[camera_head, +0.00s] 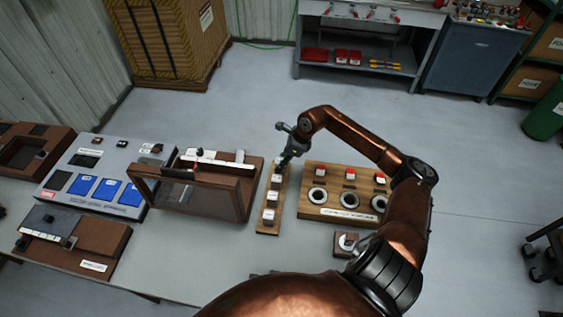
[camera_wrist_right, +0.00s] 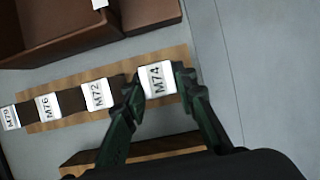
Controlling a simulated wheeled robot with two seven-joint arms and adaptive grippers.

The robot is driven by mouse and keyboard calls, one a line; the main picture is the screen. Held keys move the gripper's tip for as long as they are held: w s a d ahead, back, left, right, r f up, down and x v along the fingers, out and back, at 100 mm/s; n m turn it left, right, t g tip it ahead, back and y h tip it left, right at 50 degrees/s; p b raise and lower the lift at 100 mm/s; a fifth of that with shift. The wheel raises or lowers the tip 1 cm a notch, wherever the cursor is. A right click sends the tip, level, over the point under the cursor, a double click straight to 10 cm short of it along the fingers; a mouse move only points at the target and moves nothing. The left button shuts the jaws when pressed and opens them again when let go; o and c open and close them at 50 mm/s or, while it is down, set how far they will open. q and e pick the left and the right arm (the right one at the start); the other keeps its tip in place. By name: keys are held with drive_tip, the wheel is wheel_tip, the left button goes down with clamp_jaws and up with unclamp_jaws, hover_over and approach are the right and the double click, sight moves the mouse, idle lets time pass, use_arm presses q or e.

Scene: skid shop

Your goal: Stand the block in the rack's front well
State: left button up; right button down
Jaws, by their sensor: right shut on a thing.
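A narrow wooden strip (camera_head: 262,228) on the table carries a row of white-topped blocks. My right gripper (camera_head: 286,160) is at the strip's far end, with its fingers pointing down. In the right wrist view its fingers (camera_wrist_right: 160,84) are shut on both sides of the block marked M74 (camera_wrist_right: 155,76), the end one of the row. I cannot tell whether this block is lifted clear of the strip. Blocks M72 (camera_wrist_right: 95,94) and M76 (camera_wrist_right: 47,107) stand beside it. I cannot tell which fixture is the rack with the front well. My left gripper is out of view.
A wooden board (camera_head: 312,208) with several white-ringed round holes and red-topped pieces is right of the strip. A brown case (camera_head: 245,196) with a clear front panel stands close on its left. A small brown holder (camera_head: 342,252) is nearer. Grey table shows in front of the strip.

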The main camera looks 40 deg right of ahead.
drive_tip(key=shift+f, duration=0.4)
drive_tip(key=c, duration=1.5)
unclamp_jaws()
drive_tip(key=o, duration=0.4)
drive_tip(key=shift+r, duration=0.1)
drive_tip(key=shift+r+p, duration=2)
drive_tip(key=shift+r, duration=2.45)
